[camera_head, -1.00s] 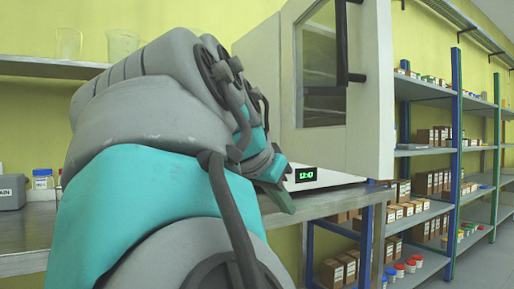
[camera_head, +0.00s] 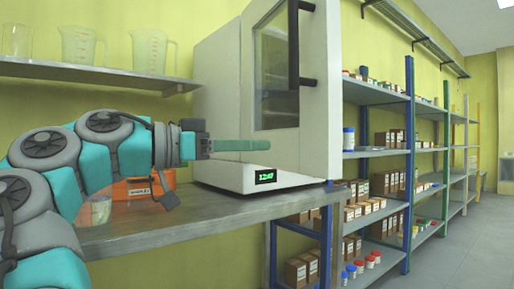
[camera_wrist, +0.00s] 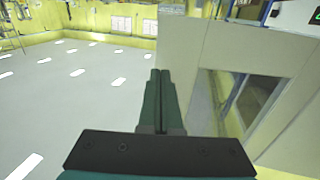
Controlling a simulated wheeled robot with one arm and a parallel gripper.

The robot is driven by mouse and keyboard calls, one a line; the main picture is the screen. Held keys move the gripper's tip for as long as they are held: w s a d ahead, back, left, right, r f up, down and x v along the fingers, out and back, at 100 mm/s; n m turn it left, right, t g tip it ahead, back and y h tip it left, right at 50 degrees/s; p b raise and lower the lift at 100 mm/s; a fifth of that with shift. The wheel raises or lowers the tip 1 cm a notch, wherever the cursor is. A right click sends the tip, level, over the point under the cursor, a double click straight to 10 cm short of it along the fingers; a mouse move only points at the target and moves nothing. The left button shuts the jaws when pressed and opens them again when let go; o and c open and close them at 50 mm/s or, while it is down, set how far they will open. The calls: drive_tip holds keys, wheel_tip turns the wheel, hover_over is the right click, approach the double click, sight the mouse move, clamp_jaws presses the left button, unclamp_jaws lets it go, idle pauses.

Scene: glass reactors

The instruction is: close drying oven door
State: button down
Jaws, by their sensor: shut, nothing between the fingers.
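The drying oven (camera_head: 217,82) is a white box on the bench, with a lit green display on its lower front panel (camera_head: 225,174). Its white door (camera_head: 318,95) has a dark window and a black handle (camera_head: 294,45). The door appears to stand open, reaching out past the right side of the base; its exact angle is hard to tell. My gripper (camera_head: 267,145) is shut and empty, level, pointing right just above the display and low by the door. In the wrist view the shut fingers (camera_wrist: 160,98) point ahead, with a pale windowed panel (camera_wrist: 275,55), apparently the door, to their right. Contact cannot be told.
An orange object (camera_head: 150,186) and a clear beaker (camera_head: 97,209) are on the bench (camera_head: 215,217) near my arm. Measuring jugs (camera_head: 83,46) stand on the wall shelf above. Shelving with boxes (camera_head: 388,177) is at right. The floor (camera_wrist: 75,100) is wide and open at left.

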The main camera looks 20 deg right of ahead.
sight(325, 145)
drive_tip(key=d, duration=0.8)
drive_tip(key=w+d, duration=0.1)
drive_tip(key=d, duration=0.3)
drive_tip(key=shift+w, duration=0.1)
drive_tip(key=shift+b, duration=0.3)
